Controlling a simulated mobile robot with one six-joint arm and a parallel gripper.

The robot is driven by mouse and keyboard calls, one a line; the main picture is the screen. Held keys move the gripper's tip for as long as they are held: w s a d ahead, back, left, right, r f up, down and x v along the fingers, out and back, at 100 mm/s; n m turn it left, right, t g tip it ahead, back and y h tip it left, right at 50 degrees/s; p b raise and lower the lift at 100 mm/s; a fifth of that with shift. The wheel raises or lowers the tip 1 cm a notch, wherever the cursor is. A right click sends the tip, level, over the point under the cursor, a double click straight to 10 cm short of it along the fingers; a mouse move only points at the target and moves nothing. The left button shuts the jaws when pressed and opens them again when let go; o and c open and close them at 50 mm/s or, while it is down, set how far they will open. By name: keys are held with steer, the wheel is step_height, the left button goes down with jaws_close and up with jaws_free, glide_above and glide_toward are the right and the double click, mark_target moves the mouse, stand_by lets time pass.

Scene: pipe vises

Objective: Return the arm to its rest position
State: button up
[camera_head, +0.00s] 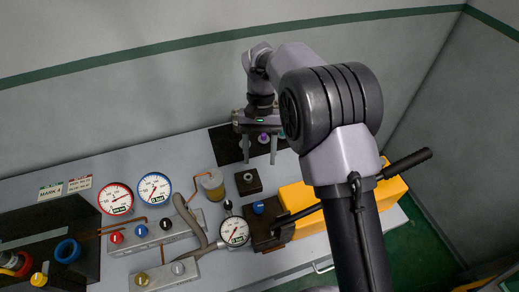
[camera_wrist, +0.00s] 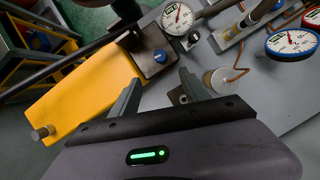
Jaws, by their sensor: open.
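My arm reaches over the bench from the right in the head view, bent at a large dark-ribbed joint. My gripper (camera_head: 259,153) points down at its end, above the back of the bench near a black panel (camera_head: 226,147). Its two grey fingers are apart. A purple knob (camera_head: 263,138) shows between or behind the fingers; I cannot tell how near it is. In the wrist view my gripper (camera_wrist: 160,80) is open with nothing between its fingertips. A small dark block (camera_head: 248,181) stands just in front of the gripper, and the arm hides part of the bench.
A yellow box (camera_head: 305,205) with a black lever handle (camera_head: 405,165) lies right of the gripper. Gauges (camera_head: 155,188), a brass cylinder (camera_head: 213,185) and valve blocks with coloured knobs (camera_head: 158,236) fill the bench's left and front. A wall (camera_head: 110,90) rises behind.

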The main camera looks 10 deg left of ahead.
steer(key=shift+r, duration=0.2)
steer(key=shift+w, duration=0.1)
steer(key=s+d+r+m+t+y+b, duration=0.1)
steer(key=s+d+r+t+b, duration=0.15)
steer(key=d+b, duration=0.3)
steer(key=s+d+r+m+t+y+b, duration=0.25)
steer(key=d+r+b, duration=0.2)
steer(key=d, duration=0.25)
steer(key=s+d+f+m+t+b, duration=0.1)
steer(key=s+d+f+t+b, duration=0.1)
steer(key=s+d+f+b, duration=0.2)
steer(key=s+d+f+m+t+b, duration=0.2)
steer(key=s+d+f+t+b, duration=0.1)
steer(key=s, duration=0.7)
steer(key=shift+s+d+f+h+b, duration=0.3)
steer(key=shift+d+f+h+b, duration=0.1)
steer(key=shift+d, duration=0.2)
